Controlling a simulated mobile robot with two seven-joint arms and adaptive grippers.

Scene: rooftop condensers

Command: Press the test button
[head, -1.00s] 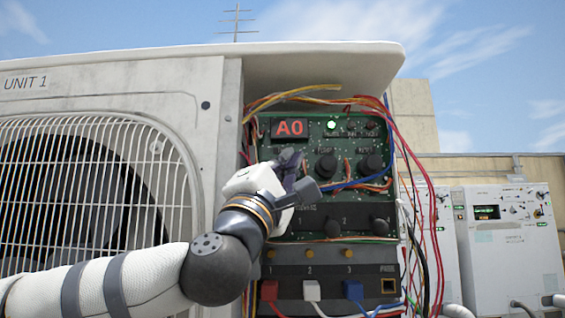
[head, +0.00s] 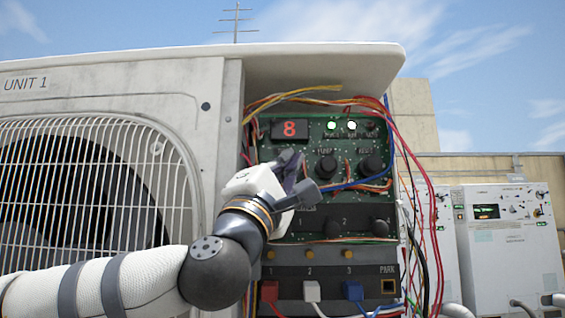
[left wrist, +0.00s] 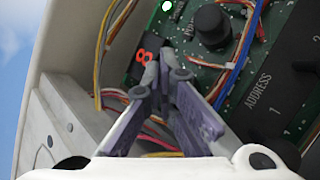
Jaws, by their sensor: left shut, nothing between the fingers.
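The green control board (head: 345,150) stands inside the open bay of UNIT 1. Its red display (head: 289,129) reads 8, and two small lights (head: 341,126) glow at the top. Two black round knobs or buttons (head: 349,166) sit mid-board; their labels are too small to read. My left gripper (head: 295,158) is shut and empty, at the board's left side just below the display. In the left wrist view its closed fingertips (left wrist: 166,70) are over the board beside the display (left wrist: 145,56). Contact with the board cannot be told. The test button cannot be made out; my gripper hides that part.
Red, yellow and blue wires (head: 400,150) loop around the board. Below are an address panel (head: 350,218) with numbered knobs, and red, white and blue plugs (head: 311,290). A fan grille (head: 90,200) is at left; more white units (head: 505,250) stand at right.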

